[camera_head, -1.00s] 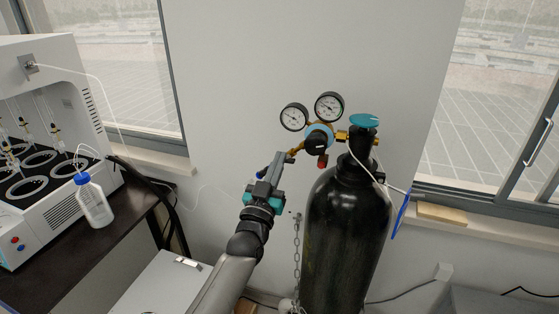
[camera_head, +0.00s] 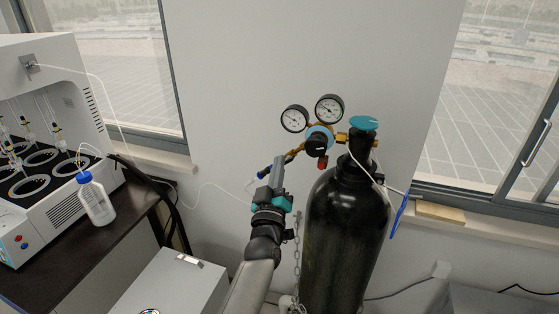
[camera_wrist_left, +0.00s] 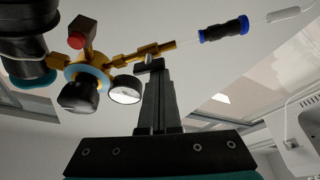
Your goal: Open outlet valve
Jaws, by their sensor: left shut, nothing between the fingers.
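The gas regulator with a black knob (camera_head: 316,145), a blue ring and two round gauges (camera_head: 329,108) sits on the black gas cylinder (camera_head: 347,235). Its brass outlet line (camera_head: 294,154) runs down to the left. In the left wrist view, the brass outlet line (camera_wrist_left: 140,55) crosses above my fingertips, and a small grey valve lever (camera_wrist_left: 153,65) shows at the tips. My left gripper (camera_head: 279,160) is shut and empty, just below the outlet line; its fingers (camera_wrist_left: 156,75) point up at the lever. Whether they touch it I cannot tell. My right gripper is not in view.
A teal cylinder valve wheel (camera_head: 364,122) tops the cylinder. A chain (camera_head: 297,245) hangs beside it. At left, a white distiller (camera_head: 50,120) and a bottle (camera_head: 96,200) stand on a dark table. A thin tube (camera_head: 215,186) runs to the outlet's blue connector (camera_wrist_left: 224,30).

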